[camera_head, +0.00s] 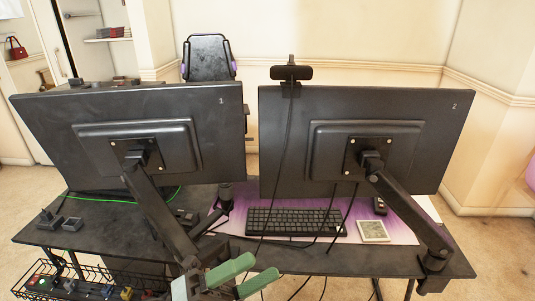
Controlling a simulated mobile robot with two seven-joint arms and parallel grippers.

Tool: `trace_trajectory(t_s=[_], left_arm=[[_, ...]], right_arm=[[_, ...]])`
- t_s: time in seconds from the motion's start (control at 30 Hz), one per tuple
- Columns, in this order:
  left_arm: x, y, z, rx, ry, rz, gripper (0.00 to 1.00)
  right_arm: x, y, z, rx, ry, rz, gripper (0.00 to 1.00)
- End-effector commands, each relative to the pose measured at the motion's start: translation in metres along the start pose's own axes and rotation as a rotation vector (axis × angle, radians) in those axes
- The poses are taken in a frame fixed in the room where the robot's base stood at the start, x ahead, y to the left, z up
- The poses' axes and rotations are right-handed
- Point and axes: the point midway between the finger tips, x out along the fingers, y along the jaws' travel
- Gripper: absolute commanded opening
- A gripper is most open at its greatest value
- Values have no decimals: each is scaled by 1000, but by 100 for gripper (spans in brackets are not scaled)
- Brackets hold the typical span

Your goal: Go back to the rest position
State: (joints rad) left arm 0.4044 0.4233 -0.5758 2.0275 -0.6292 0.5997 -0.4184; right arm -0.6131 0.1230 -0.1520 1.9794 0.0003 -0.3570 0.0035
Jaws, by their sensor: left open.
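My left gripper (264,266) shows at the bottom centre, with two pale green fingers. It is open, with a gap between the fingers and nothing seen in it. It appears in front of the desk's near edge, below the keyboard in the picture. My right gripper is not in view.
Two monitors, marked 1 (220,140) and 2 (285,130), face away on arms above a black desk (100,215). A webcam (291,73) tops the right one. A keyboard (296,222) lies on the desk. Cables hang near the gripper. A wire basket (85,272) is at lower left.

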Motion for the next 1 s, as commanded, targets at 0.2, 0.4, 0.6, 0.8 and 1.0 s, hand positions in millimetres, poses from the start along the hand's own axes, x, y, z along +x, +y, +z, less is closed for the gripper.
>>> trace_trajectory(t_s=[0.2,0.4,0.6,0.8,1.0], left_arm=[[-71,55,27,-426,-496,34,64],[-170,119,10,-810,-959,71,64],[-272,169,-54,-1138,-1390,103,64],[-346,190,-132,-1364,-1725,121,64],[-377,194,-174,-1462,-1883,126,64]], right_arm=[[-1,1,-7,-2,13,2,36],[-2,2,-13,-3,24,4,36],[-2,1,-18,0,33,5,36],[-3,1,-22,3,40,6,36],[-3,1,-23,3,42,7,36]])
